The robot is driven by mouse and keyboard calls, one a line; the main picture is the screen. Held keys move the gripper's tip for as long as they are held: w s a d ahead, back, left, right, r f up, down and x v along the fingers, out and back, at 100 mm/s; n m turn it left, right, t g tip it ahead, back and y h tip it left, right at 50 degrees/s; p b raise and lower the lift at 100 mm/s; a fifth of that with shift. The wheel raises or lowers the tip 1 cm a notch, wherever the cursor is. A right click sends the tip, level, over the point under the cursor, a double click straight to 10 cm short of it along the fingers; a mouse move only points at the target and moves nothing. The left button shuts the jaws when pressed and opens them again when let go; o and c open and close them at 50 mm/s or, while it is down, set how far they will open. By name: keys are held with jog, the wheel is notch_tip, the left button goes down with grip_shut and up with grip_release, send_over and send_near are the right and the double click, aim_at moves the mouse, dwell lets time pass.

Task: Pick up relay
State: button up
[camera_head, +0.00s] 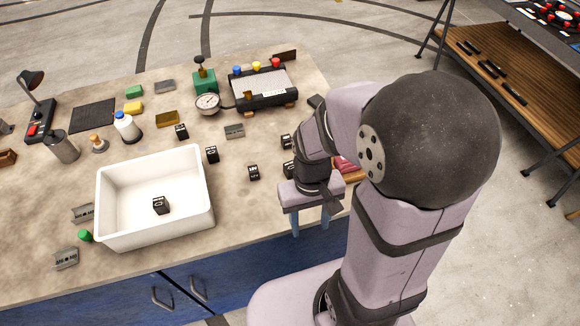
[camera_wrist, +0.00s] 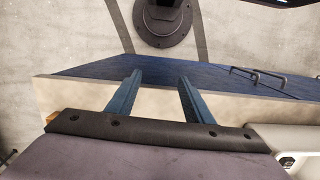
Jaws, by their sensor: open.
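Several small black blocks with pale markings look like the relays. One relay (camera_head: 161,205) lies inside the white tray (camera_head: 112,217), and it also shows at the lower right corner of the wrist view (camera_wrist: 287,162). Other such blocks stand on the bench right of and behind the tray: one relay (camera_head: 212,153), another (camera_head: 253,172), and more near my arm, one partly hidden by it. My gripper (camera_head: 310,221) is open and empty at the bench's front edge, right of the tray and apart from every relay. Its two blue fingers (camera_wrist: 160,82) show nothing between them.
The workbench (camera_head: 235,204) is crowded at the back with a gauge (camera_head: 207,104), a green press (camera_head: 204,82), a lamp (camera_head: 32,82) and a white bottle (camera_head: 127,127). Metal plates lie left of the tray. Bare bench lies between the tray and my gripper.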

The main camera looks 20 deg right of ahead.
aim_at(292, 169)
jog(key=w, duration=0.3)
jog(key=w+d, duration=0.1)
jog(key=w, duration=0.6)
jog(key=shift+w+d+f, duration=0.15)
jog(key=shift+w+f, duration=0.15)
jog(key=shift+n+t, duration=0.6)
jog(key=shift+t, duration=0.3)
jog(key=w+r, duration=0.1)
jog(key=w, duration=0.1)
jog(key=w+r, duration=0.2)
jog(key=w, duration=0.1)
jog(key=w+r, duration=0.1)
jog(key=w, duration=0.2)
jog(key=shift+d+r, duration=0.25)
jog(key=shift+r, duration=0.1)
jog(key=shift+s+f+n, duration=0.15)
jog(key=shift+s+n, duration=0.25)
jog(key=shift+a+f+p, duration=0.2)
jog(key=shift+f+p, duration=1.35)
jog(key=shift+f, duration=2.05)
jog(key=shift+w, duration=0.1)
jog(key=c, duration=1.1)
